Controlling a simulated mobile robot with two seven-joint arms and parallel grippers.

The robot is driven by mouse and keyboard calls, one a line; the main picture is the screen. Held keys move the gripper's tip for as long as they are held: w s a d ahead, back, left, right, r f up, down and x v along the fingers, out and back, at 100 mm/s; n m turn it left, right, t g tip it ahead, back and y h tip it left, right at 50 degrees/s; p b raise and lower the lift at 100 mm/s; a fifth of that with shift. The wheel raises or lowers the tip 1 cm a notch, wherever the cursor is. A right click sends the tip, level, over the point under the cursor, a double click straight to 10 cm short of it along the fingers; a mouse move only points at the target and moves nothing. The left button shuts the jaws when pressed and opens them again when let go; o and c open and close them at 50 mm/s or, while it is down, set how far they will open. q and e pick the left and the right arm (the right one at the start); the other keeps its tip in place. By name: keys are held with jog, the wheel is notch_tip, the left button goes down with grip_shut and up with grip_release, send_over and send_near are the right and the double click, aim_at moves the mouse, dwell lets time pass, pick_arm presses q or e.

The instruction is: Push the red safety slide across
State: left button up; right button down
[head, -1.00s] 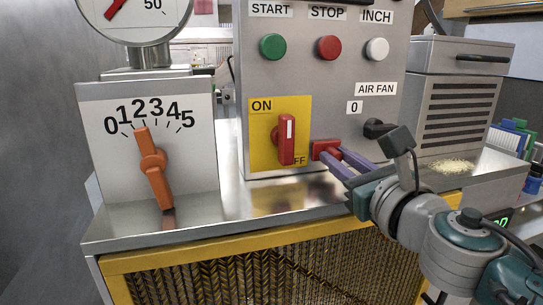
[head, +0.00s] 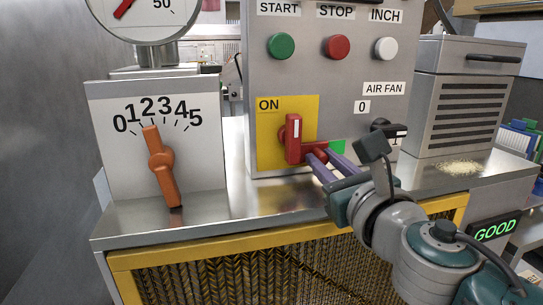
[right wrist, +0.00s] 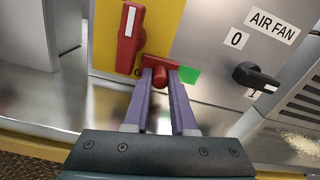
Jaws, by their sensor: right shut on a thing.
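The red safety slide (head: 315,155) sits low on the grey control panel, at the foot of the red ON/OFF handle (head: 293,138) and over the right lower edge of the yellow plate. A green patch (head: 337,147) shows just right of it. My right gripper (head: 320,162) has its purple fingers shut on the slide's knob. The right wrist view shows the slide (right wrist: 160,72) between the fingertips, with the green patch (right wrist: 189,75) beside it. The ON label is readable; the OFF label is covered. My left gripper is not in view.
An orange dial lever (head: 160,162) stands on a white scale at left. The black air fan knob (head: 388,129) is right of my gripper. Green, red and white buttons (head: 337,47) sit above. A sign (head: 494,230) reads GOOD at lower right.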

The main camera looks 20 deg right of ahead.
jog(key=shift+a, duration=0.2)
jog(key=c, duration=0.8)
grip_release()
jog(key=shift+o, duration=0.3)
jog(key=shift+d, duration=0.1)
